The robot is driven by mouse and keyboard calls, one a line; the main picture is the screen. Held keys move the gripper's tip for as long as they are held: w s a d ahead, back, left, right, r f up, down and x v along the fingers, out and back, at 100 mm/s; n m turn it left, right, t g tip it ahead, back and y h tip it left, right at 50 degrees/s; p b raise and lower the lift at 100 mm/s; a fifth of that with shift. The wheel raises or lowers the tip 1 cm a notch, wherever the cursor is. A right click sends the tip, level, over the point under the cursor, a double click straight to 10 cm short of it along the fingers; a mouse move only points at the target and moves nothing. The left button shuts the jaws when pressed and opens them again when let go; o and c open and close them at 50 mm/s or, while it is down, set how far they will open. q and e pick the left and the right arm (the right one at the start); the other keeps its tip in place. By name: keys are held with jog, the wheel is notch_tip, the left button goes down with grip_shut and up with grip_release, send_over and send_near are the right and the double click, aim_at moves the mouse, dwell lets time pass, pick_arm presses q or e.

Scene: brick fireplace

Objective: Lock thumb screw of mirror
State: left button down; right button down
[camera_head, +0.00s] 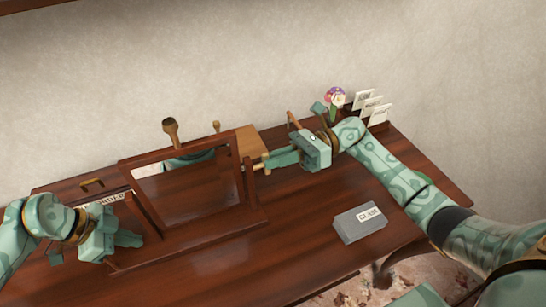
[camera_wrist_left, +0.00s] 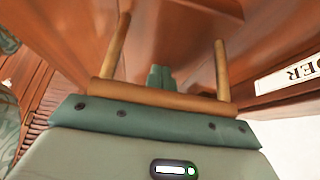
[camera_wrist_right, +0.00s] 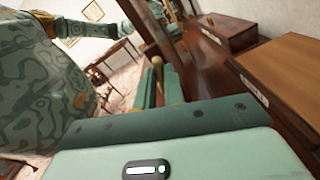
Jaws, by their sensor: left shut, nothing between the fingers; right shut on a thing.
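The mirror (camera_head: 200,187) stands on the wooden table in a dark brown frame, tilted in the head view. The thumb screw (camera_head: 257,167) is a small tan piece at the right side of the frame, partly covered by my right gripper. My right gripper (camera_head: 271,162) is shut at the screw; its fingertips also show in the right wrist view (camera_wrist_right: 170,83), where the contact is hard to make out. My left gripper (camera_head: 135,238) is shut and empty, low beside the left end of the mirror stand. Its closed fingers show in the left wrist view (camera_wrist_left: 160,77).
A grey box (camera_head: 360,222) with a label lies at the table's front right. A flower (camera_head: 335,97) and a rack with white cards (camera_head: 371,104) stand at the back right. A labelled item (camera_head: 105,199) lies behind my left gripper. The table front between mirror and grey box is clear.

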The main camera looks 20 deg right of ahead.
jog(key=shift+m, duration=0.3)
jog(key=shift+w+f+m, duration=0.1)
jog(key=shift+f+m, duration=0.05)
jog(key=shift+m, duration=3.25)
jog(key=shift+w+f+m, duration=0.1)
jog(key=shift+m, duration=3.3)
jog(key=c, duration=1.5)
grip_release()
